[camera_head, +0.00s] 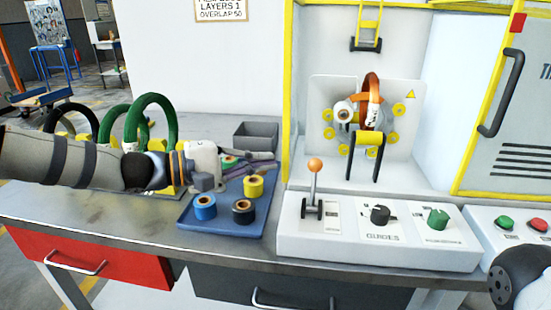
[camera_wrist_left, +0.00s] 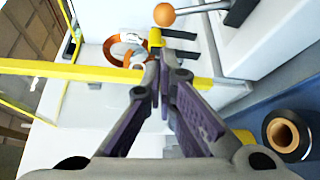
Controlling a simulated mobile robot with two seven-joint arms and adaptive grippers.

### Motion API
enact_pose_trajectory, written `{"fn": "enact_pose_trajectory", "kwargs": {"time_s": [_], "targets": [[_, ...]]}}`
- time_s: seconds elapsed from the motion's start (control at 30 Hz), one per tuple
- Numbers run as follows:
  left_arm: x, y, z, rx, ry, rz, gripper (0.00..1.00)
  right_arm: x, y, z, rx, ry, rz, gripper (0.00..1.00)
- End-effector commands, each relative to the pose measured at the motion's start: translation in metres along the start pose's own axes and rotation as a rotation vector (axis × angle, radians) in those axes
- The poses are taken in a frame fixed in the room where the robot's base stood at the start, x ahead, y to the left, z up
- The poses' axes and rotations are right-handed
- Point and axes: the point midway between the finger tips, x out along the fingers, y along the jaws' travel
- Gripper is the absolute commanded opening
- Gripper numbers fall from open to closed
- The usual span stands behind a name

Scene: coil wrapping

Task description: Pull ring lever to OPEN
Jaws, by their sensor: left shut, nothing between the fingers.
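The ring lever (camera_head: 313,184) has an orange ball knob on a grey stem. It stands upright on the left part of the white control box (camera_head: 380,250). The orange knob (camera_wrist_left: 164,14) also shows at the top of the left wrist view. My left gripper (camera_head: 272,164) is over the blue tray, left of the lever and apart from it. In the left wrist view its purple-padded fingers (camera_wrist_left: 158,88) come together at the tips with nothing between them. The orange-brown ring (camera_head: 371,100) sits in the yellow-framed machine behind the box. My right gripper is not in view.
The blue tray (camera_head: 190,222) holds several tape rolls, including a yellow one (camera_head: 253,187) and a blue one (camera_head: 203,207). A grey bin (camera_head: 255,135) stands behind it. Green and black rings (camera_head: 150,108) stand at the left. Two knobs (camera_head: 380,215) sit right of the lever.

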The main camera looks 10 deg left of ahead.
Motion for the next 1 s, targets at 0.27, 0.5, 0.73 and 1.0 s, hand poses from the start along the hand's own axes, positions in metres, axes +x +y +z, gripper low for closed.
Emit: {"fn": "enact_pose_trajectory", "kwargs": {"time_s": [0.27,0.5,0.73,1.0], "targets": [[0.057,-0.003,0.001,0.0,-0.002,-0.003,0.0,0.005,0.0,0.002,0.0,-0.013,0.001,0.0],[0.079,-0.002,0.0,0.0,0.0,-0.002,0.0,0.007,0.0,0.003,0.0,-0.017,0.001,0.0],[0.08,-0.001,0.0,0.0,0.0,-0.001,0.0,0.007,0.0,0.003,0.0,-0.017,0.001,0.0],[0.081,-0.001,-0.001,0.014,0.001,0.01,0.0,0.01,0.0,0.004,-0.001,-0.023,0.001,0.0]]}}
